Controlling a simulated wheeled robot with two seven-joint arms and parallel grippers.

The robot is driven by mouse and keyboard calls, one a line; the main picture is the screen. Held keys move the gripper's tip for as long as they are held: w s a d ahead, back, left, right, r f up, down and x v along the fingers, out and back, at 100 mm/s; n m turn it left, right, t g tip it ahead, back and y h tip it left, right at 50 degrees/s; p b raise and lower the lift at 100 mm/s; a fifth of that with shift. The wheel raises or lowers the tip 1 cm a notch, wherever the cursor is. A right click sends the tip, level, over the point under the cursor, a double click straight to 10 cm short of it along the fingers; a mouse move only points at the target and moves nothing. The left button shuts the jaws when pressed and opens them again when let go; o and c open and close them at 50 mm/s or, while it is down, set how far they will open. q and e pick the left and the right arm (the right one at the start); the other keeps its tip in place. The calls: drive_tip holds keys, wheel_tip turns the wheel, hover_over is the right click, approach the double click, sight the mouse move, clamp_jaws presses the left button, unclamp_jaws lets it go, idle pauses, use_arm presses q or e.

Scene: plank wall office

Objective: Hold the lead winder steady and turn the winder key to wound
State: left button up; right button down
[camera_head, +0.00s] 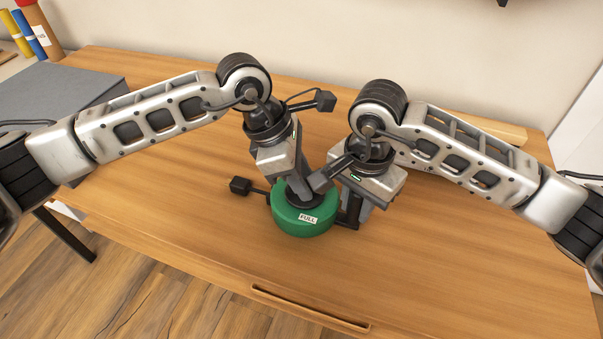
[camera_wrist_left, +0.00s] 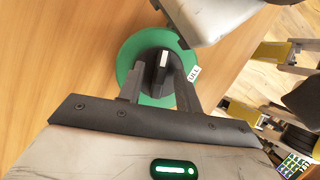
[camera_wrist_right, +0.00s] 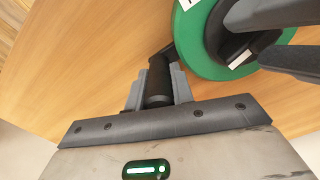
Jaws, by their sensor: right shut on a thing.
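The lead winder is a green round drum (camera_head: 289,219) on the desk, with a white label reading FULL on its side. Its black key (camera_wrist_left: 158,75) stands on top, with a white mark at one end. My left gripper (camera_head: 303,192) is over the drum from above. In the left wrist view its fingers stand on both sides of the key, with gaps showing. The key is mostly hidden in the head view. My right gripper (camera_head: 350,207) is low beside the drum, shut on the winder's dark handle (camera_wrist_right: 158,82), which sticks out from the drum's side.
The wooden desktop (camera_head: 170,215) is clear around the winder. A grey box-like surface (camera_head: 85,83) and coloured tubes (camera_head: 30,35) are at the back left. A slot-like handle (camera_head: 310,308) is at the desk's front edge. My two wrists are close together above the winder.

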use_arm(q)
clamp_jaws()
drive_tip(key=shift+m, duration=0.3)
drive_tip(key=m+g, duration=0.1)
drive_tip(key=m, duration=0.2)
drive_tip(key=m+g+y, duration=0.1)
drive_tip(key=m, duration=0.2)
drive_tip(key=shift+w+g, duration=0.2)
drive_tip(key=shift+g, duration=0.1)
drive_tip(key=m, duration=0.3)
drive_tip(key=shift+w+d+m+g+y, duration=0.1)
drive_tip(key=shift+m+g+y, duration=0.7)
drive_tip(key=shift+m+y, duration=0.2)
drive_tip(key=shift+m, duration=1.1)
